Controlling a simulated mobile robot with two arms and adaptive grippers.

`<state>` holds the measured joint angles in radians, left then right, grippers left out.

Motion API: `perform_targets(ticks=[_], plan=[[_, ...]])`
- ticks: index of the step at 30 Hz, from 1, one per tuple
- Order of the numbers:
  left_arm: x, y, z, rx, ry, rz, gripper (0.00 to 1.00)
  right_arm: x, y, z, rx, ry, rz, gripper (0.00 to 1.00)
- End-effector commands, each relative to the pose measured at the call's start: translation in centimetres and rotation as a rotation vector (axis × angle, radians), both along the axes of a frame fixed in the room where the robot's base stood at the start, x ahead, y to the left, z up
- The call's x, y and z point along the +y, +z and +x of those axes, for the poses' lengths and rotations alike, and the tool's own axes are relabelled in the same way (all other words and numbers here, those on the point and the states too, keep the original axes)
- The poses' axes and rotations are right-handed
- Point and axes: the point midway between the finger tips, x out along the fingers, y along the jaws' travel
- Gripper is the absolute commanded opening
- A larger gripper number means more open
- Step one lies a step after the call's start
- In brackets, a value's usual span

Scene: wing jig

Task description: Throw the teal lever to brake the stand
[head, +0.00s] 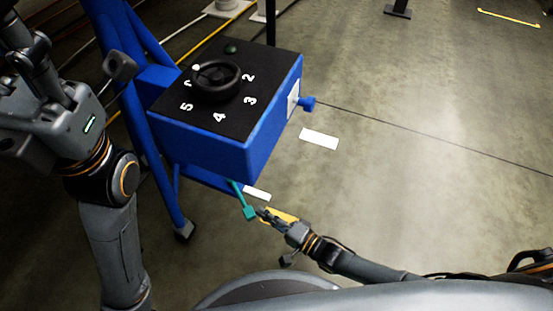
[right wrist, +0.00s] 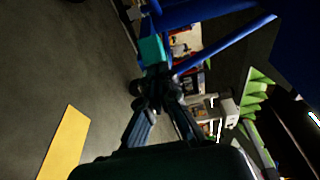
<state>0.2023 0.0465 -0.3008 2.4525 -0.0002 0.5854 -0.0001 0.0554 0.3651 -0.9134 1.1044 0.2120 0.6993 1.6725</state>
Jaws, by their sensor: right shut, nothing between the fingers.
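The teal lever (head: 249,212) sticks down from under the front of the blue stand (head: 205,150) in the head view, with a block at its end. My right gripper (head: 263,213) is shut and empty, its fingertips close beside that block. In the right wrist view the teal block (right wrist: 152,50) is just beyond the closed fingertips (right wrist: 153,85); whether they touch it, I cannot tell. My left gripper (head: 25,50) is at the upper left of the head view, cut by the edge, and its jaw state is unclear.
The stand's black top carries a dark handwheel (head: 216,80) over a numbered dial and a green button (head: 231,49). A blue knob (head: 307,103) is on its right side. Blue legs reach the floor at left. Open floor lies to the right, with yellow (head: 282,214) and white markings.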

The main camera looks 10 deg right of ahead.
Motion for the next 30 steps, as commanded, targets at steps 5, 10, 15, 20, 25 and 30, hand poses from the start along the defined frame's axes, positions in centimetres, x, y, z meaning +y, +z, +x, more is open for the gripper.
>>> perform_targets(ticks=[5, 10, 15, 20, 25, 30], plan=[[0.0, 0.0, 0.0, 0.001, 0.000, 0.000, 0.43, 1.1, 0.0, -0.7, 0.002, 0.019, 0.006, 0.00], [0.0, -0.1, 0.1, 0.004, 0.003, 0.003, 0.43, 1.1, 0.1, -0.7, 0.001, 0.019, 0.006, 0.00], [0.0, -0.1, 0.1, 0.002, 0.001, 0.002, 0.43, 1.1, 1.2, -0.7, -0.002, 0.019, 0.009, 0.00], [0.0, 0.0, 0.0, 0.002, 0.001, 0.001, 0.43, 1.0, 3.4, -0.7, -0.005, 0.017, 0.012, 0.00], [0.0, 0.0, 0.0, 0.002, 0.001, 0.001, 0.43, 0.5, 6.2, -0.4, -0.005, 0.010, 0.009, 0.00], [0.0, 0.0, 0.0, 0.001, 0.001, 0.001, 0.43, 0.2, 8.5, -0.2, -0.003, 0.003, 0.005, 0.00]])
